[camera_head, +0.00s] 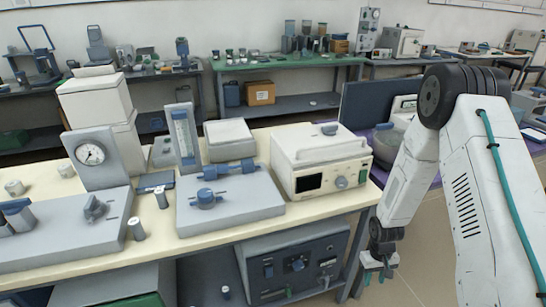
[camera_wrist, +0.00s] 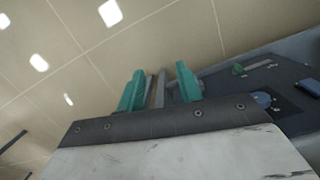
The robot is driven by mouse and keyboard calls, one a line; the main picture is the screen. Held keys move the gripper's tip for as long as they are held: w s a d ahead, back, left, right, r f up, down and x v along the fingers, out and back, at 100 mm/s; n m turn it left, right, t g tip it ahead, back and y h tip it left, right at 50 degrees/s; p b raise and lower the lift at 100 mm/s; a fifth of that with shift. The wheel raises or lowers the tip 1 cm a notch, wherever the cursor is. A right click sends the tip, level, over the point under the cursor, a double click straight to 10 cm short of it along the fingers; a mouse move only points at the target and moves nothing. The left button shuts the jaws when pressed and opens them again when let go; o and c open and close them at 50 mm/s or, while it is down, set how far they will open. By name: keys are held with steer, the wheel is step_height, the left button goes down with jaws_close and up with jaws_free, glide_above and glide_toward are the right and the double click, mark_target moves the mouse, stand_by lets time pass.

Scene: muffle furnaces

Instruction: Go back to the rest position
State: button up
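My gripper (camera_head: 378,266) hangs low at the right front of the cream table, beside its right end and near a table leg. In the wrist view my gripper (camera_wrist: 158,84) shows two teal fingers standing apart. Narrow grey bars show between them; I cannot tell whether these are gripper parts or something behind. No held object is clear. My arm is bent, with the elbow high at the right and the forearm pointing down.
A muffle furnace (camera_head: 320,162) stands on the cream table (camera_head: 262,222). A dark control unit (camera_head: 296,266) sits beneath; its panel also shows in the wrist view (camera_wrist: 280,88). A purple-topped table (camera_head: 383,172) is behind my forearm. Tiled floor (camera_head: 415,262) lies open below.

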steer(key=s+a+r+m+g, duration=0.1)
steer(key=s+r, duration=0.3)
steer(key=r, duration=0.9)
steer(key=s+a+r+g, duration=0.1)
steer(key=s+r, duration=0.2)
steer(key=r, duration=1)
steer(key=s+a+r+t, duration=0.2)
steer(key=s+r, duration=0.7)
steer(key=r, duration=0.2)
steer(key=s+a+r+t, duration=0.2)
steer(key=s+r+t, duration=0.1)
steer(key=s+r, duration=0.5)
step_height(320, 180, up, 3)
steer(key=shift+s+a, duration=0.3)
steer(key=shift+s, duration=0.05)
steer(key=shift+o, duration=0.2)
